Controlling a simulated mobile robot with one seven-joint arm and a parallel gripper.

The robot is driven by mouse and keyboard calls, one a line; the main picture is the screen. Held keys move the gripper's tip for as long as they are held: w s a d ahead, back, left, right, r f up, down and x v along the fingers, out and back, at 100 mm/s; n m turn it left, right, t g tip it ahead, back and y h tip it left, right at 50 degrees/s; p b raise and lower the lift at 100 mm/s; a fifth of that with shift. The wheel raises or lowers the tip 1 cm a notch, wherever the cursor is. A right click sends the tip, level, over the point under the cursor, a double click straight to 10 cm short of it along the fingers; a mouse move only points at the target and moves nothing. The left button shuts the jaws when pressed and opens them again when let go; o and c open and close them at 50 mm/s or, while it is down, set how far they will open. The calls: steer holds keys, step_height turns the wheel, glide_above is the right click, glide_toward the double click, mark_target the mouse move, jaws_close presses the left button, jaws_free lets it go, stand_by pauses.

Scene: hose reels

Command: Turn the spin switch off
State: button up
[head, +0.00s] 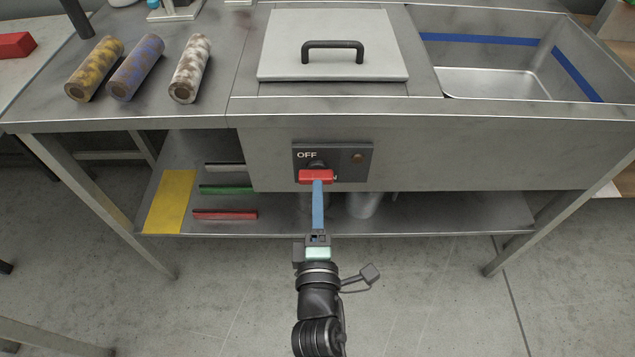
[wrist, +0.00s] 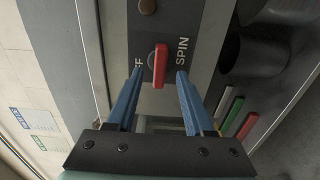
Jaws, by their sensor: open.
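The spin switch is a red bar handle (head: 307,176) on a dark panel (head: 340,150) on the front of the steel bench. The bar lies about level in the head view, below the word OFF; SPIN is readable only in the wrist view. There the red handle (wrist: 160,66) stands between the two words. My gripper (head: 318,184) is open, with one blue finger on each side of the handle in the wrist view (wrist: 159,73). Gaps show between fingers and handle. The head view shows the fingers in line, and I cannot tell how far their tips reach over the bar.
A brown round lamp (head: 357,157) sits on the panel beside the switch. Above is a lid (head: 333,25) with a black handle, and a basin (head: 495,82) at right. A lower shelf holds a yellow sheet (head: 170,202) and several coloured bars. Three rusty rolls lie on top.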

mark_target(316, 175)
steer(key=shift+w, duration=2.05)
jaws_close()
